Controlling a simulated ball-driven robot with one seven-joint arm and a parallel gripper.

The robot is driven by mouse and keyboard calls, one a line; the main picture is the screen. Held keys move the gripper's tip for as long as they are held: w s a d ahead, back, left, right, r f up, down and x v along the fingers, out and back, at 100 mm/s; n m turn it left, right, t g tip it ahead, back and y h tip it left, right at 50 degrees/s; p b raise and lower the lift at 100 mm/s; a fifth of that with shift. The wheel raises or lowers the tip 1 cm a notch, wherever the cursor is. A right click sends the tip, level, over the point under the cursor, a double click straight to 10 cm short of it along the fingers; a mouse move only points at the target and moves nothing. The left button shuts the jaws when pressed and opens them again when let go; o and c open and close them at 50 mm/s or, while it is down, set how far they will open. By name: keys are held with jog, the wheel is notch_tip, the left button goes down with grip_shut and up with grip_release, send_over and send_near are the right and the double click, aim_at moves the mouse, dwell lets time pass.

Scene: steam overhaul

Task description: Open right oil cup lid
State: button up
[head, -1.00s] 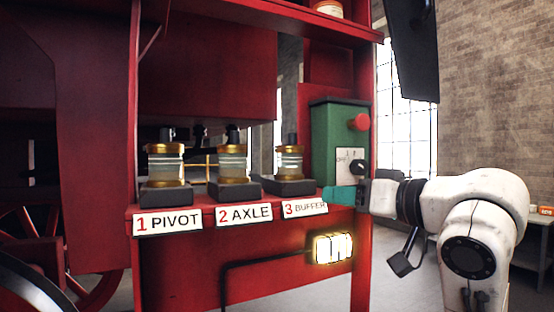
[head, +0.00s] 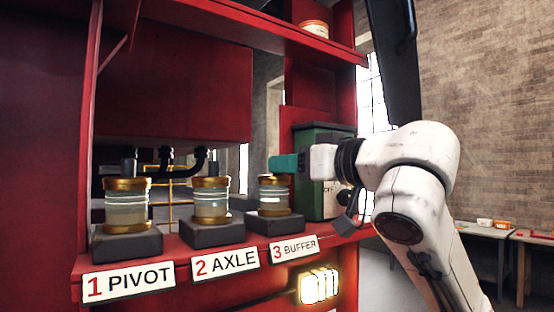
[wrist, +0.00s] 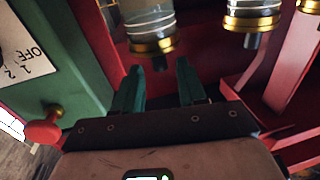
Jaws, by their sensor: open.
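The right oil cup (head: 274,198), a glass cylinder with gold bands, stands upright on a dark block behind the label "3 BUFFER". Its gold lid (head: 274,179) looks closed. My gripper (head: 284,163) has teal fingers and is at the height of the lid's top, hiding its knob in the head view.
Similar cups stand to the left, over "2 AXLE" (head: 211,200) and "1 PIVOT" (head: 127,205). A lit lamp (head: 319,286) is below the shelf.

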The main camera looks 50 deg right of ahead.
jog(key=shift+w+d+p, duration=0.2)
jog(key=shift+w+p, duration=0.15)
jog(key=shift+w, duration=1.45)
jog(key=shift+c, duration=0.3)
grip_shut()
